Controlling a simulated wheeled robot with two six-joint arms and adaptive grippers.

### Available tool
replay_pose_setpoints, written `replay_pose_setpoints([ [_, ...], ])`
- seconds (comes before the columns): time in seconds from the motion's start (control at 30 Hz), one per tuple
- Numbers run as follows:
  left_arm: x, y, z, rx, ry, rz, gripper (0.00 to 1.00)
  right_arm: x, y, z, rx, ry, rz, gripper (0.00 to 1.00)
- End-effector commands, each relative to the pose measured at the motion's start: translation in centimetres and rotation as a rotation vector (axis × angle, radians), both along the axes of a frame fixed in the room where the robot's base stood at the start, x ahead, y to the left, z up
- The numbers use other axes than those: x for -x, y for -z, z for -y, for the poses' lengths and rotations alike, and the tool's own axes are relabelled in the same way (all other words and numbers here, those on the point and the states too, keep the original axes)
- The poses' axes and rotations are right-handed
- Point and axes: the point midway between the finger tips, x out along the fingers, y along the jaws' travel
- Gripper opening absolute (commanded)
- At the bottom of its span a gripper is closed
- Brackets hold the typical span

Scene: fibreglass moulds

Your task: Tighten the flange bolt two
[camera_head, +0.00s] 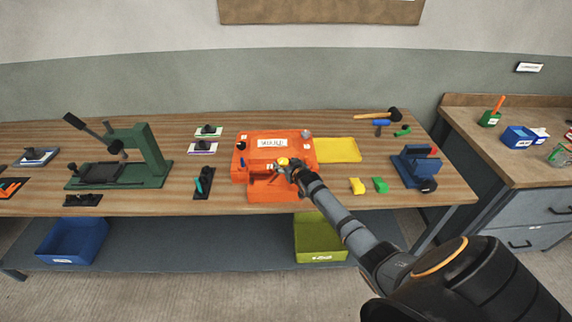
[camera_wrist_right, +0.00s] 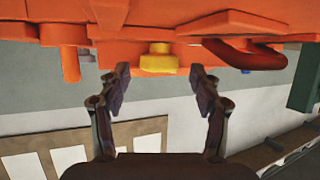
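The orange mould (camera_head: 240,170) stands on the wooden bench, with a white label on its face. A yellow bolt head (camera_head: 283,161) is on the mould, right by my right gripper (camera_head: 292,167). In the right wrist view the mould (camera_wrist_right: 210,25) fills the top and the yellow bolt (camera_wrist_right: 158,60) sticks out from it. My right gripper (camera_wrist_right: 160,82) is open there, its two fingertips spread either side of the bolt's line and seemingly just short of it, with nothing between them. The right arm hides part of the mould's lower right. My left gripper is in neither view.
A green press (camera_head: 145,155) stands left on the bench (camera_head: 225,117). A yellow mat (camera_head: 340,150) lies beside the mould. Yellow and green blocks (camera_head: 380,185), a blue vise (camera_head: 415,167) and a mallet (camera_head: 385,115) are at right. Bins (camera_head: 72,240) sit on the lower shelf.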

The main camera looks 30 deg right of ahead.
Motion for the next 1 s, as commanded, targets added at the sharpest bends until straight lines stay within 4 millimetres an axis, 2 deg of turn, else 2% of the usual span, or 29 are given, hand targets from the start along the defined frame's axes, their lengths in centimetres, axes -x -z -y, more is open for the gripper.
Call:
replay_pose_setpoints([
  [0.03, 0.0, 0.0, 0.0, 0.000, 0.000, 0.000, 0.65, 0.0, 0.0, 0.0, 0.000, 0.000, 0.000, 0.55],
  [0.07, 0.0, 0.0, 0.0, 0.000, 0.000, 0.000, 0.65, 0.0, 0.0, 0.0, 0.000, 0.000, 0.000, 0.51],
  [0.37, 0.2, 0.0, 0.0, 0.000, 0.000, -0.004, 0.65, 0.0, 0.0, 0.0, 0.000, 0.000, 0.000, 0.10],
  [0.8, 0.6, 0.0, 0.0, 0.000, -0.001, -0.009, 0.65, 0.0, 0.0, -0.3, -0.001, 0.072, -0.001, 0.10],
  [1.0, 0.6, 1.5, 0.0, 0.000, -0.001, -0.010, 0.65, -0.2, 0.5, -0.7, -0.002, 0.176, 0.002, 0.10],
])
